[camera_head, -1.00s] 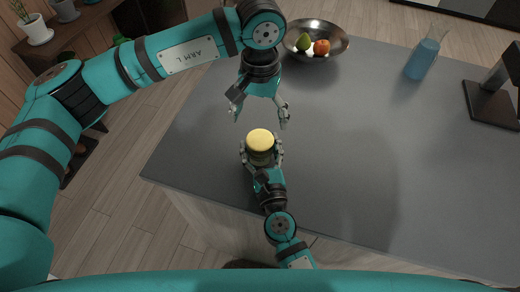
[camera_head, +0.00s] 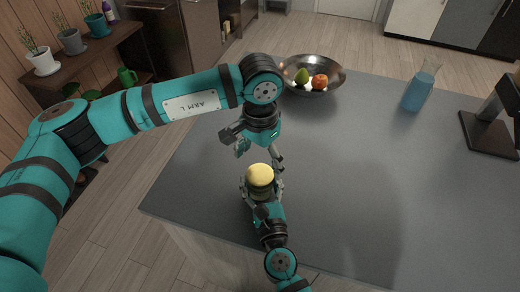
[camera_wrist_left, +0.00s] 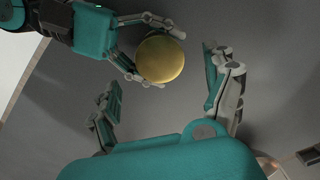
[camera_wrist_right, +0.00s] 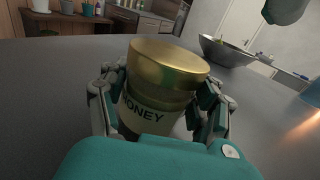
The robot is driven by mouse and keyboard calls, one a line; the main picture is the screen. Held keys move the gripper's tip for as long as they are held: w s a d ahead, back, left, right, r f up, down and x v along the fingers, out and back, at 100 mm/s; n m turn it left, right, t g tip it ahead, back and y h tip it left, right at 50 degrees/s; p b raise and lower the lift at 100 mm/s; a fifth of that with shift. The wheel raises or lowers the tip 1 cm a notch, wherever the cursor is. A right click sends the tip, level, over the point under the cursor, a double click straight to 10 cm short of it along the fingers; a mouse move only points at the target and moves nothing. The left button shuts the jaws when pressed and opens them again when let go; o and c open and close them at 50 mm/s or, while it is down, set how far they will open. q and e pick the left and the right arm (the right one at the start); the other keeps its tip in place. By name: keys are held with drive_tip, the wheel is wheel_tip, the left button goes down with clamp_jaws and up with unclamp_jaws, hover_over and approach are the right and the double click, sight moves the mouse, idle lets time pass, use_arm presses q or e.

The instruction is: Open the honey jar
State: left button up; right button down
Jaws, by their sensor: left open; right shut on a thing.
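The honey jar has a round gold lid (camera_head: 260,175) on top. Its label with "HONEY" (camera_wrist_right: 148,114) shows in the right wrist view, where the jar looks upright with the lid on. My right gripper (camera_wrist_right: 160,100) is shut around the jar body, fingers on both sides below the lid; they hide parts of the body. My left gripper (camera_head: 260,160) is open and empty, just behind and above the lid, pointing down. In the left wrist view the lid (camera_wrist_left: 160,60) shows beyond its spread fingers, nearer the right wrist's gripper, and apart from the left fingers.
The jar is over the near left part of a grey counter (camera_head: 350,170). A metal bowl with fruit (camera_head: 330,92) stands at the back, a flask of blue liquid (camera_head: 420,90) at back right, and a dark appliance (camera_head: 490,130) at the right edge. The middle is clear.

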sight(260, 174)
use_arm(q)
drive_tip(key=shift+f, duration=2.35)
drive_tip(key=c, duration=1.3)
drive_tip(key=o, duration=1.3)
drive_tip(key=shift+r, duration=0.1)
